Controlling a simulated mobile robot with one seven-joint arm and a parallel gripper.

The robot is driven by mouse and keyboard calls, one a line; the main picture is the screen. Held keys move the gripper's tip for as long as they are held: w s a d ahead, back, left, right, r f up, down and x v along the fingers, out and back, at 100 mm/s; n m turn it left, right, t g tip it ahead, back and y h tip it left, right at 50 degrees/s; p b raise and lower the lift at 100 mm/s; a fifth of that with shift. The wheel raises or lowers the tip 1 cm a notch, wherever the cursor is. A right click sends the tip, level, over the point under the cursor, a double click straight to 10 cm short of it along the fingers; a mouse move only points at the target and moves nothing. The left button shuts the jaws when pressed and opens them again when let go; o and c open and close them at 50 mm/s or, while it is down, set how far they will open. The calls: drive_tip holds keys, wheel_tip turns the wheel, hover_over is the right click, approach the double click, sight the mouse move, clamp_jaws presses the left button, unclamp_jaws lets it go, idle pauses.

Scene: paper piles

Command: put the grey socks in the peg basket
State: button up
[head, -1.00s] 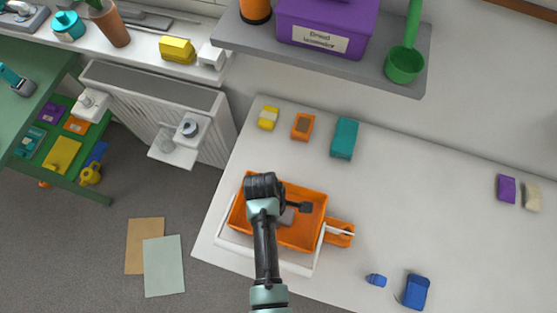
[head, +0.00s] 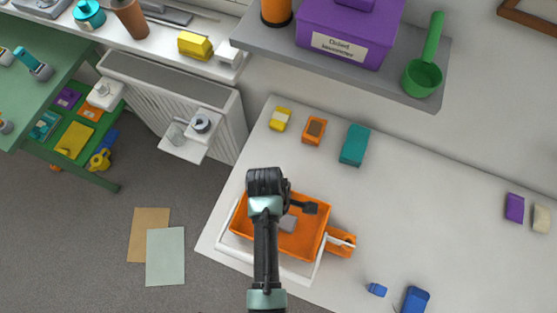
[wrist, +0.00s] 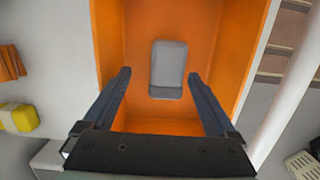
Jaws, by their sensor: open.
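An orange, open-topped basket (head: 245,229) with a white handle stands on the white worktop; I take it for the peg basket. A small grey, rounded block-like thing (head: 288,223), which looks like the grey socks, lies inside on the basket's floor. It also shows in the wrist view (wrist: 168,68), lying between my fingers' lines of reach. My gripper (head: 302,206) is over the basket, its dark fingers (wrist: 158,75) apart with nothing held between them. My arm hides part of the basket's left side.
A yellow item (head: 281,119), an orange item (head: 314,131) and a teal box (head: 355,145) stand behind the basket. Blue items (head: 414,299) lie front right. A grey shelf (head: 400,87) overhangs the back. The worktop's right middle is clear.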

wheel_tip(320, 180, up, 8)
drive_tip(key=shift+w+a+r, duration=0.2)
drive_tip(key=shift+w+a, duration=0.1)
drive_tip(key=shift+a, duration=0.15)
idle(0.3)
